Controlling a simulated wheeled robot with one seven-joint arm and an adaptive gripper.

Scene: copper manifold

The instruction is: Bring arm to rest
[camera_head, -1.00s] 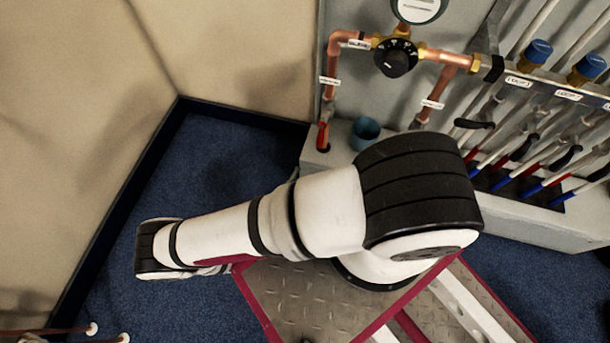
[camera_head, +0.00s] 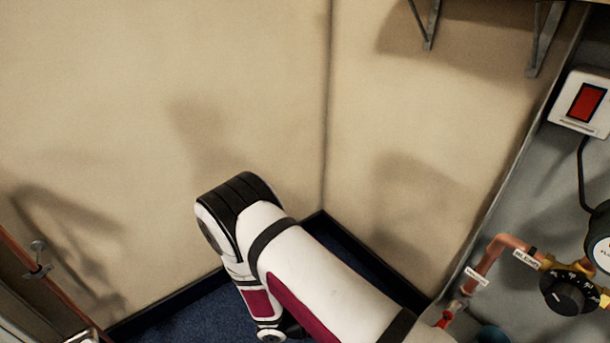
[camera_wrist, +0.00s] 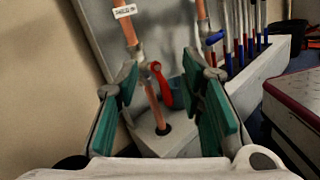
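My gripper (camera_wrist: 165,112) shows in the wrist view with its two green-padded fingers spread wide apart. Nothing is held between them. Beyond the gap are a copper pipe (camera_wrist: 156,105) going down into a light block and a red valve handle (camera_wrist: 162,86). They appear apart from the fingers, though the distance is hard to judge. In the head view my white and black arm is raised and bent near the room corner. My gripper is not visible there.
The head view shows beige walls (camera_head: 150,110) meeting in a corner, shelf brackets (camera_head: 430,25), a red-switch box (camera_head: 585,102) and a black dial (camera_head: 563,293) on copper pipework at right. The wrist view shows a row of pipes with red and blue parts (camera_wrist: 238,45) and a white block (camera_wrist: 262,62).

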